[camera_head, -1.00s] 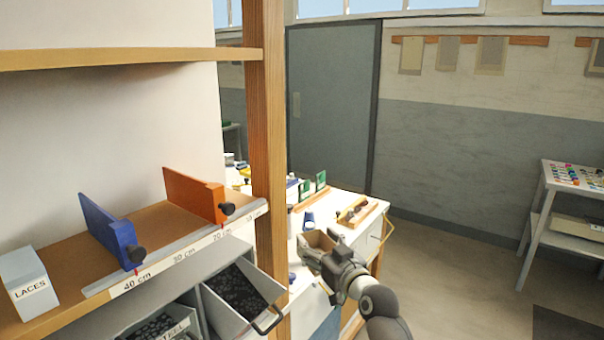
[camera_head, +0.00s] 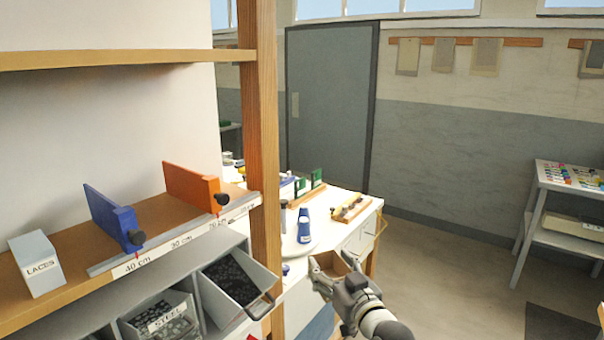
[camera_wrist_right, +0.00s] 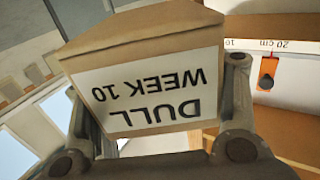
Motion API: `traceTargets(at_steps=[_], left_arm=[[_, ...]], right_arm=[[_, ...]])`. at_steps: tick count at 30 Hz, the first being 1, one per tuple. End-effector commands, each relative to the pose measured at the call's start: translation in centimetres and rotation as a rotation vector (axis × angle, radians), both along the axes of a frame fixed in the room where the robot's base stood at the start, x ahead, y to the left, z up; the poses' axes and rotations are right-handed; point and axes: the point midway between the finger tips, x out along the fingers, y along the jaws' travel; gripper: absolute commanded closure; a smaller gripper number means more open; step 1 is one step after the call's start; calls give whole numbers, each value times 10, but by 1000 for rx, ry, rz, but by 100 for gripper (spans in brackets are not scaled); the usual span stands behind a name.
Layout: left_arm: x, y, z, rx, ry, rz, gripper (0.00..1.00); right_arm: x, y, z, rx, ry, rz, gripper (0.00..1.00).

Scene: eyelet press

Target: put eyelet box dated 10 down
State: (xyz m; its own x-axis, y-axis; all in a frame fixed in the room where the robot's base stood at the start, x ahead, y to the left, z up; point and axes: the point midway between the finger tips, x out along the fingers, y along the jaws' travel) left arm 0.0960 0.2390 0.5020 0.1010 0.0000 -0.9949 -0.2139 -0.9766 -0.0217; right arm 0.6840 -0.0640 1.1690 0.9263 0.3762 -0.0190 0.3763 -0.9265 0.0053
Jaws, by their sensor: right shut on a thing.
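The eyelet box is a tan carton (camera_wrist_right: 145,75) with a white label reading "DULL WEEK 10", upside down in the right wrist view. It sits between the fingers of my right gripper (camera_wrist_right: 165,100), which is shut on it. In the head view the box (camera_head: 338,263) shows small at the tip of my right gripper (camera_head: 335,280), held in the air in front of the white table. The gripper body hides part of it. My left gripper is not in view.
A shelf (camera_head: 75,282) at left carries a blue divider (camera_head: 112,222), an orange divider (camera_head: 192,187), a LACES box (camera_head: 37,263) and a centimetre scale. Grey bins (camera_head: 237,285) hang below. A wooden post (camera_head: 262,150) stands between shelf and white table (camera_head: 345,205).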

Motion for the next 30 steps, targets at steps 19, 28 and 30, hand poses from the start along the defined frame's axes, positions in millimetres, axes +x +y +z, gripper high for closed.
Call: traceTargets(at_steps=[19,28,30], left_arm=[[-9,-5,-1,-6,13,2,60],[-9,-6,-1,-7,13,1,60],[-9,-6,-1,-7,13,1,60]], right_arm=[[-171,-70,-44,0,7,-216,64],[-243,-101,-62,-2,8,-308,64],[-259,-107,-65,-2,8,-328,64]])
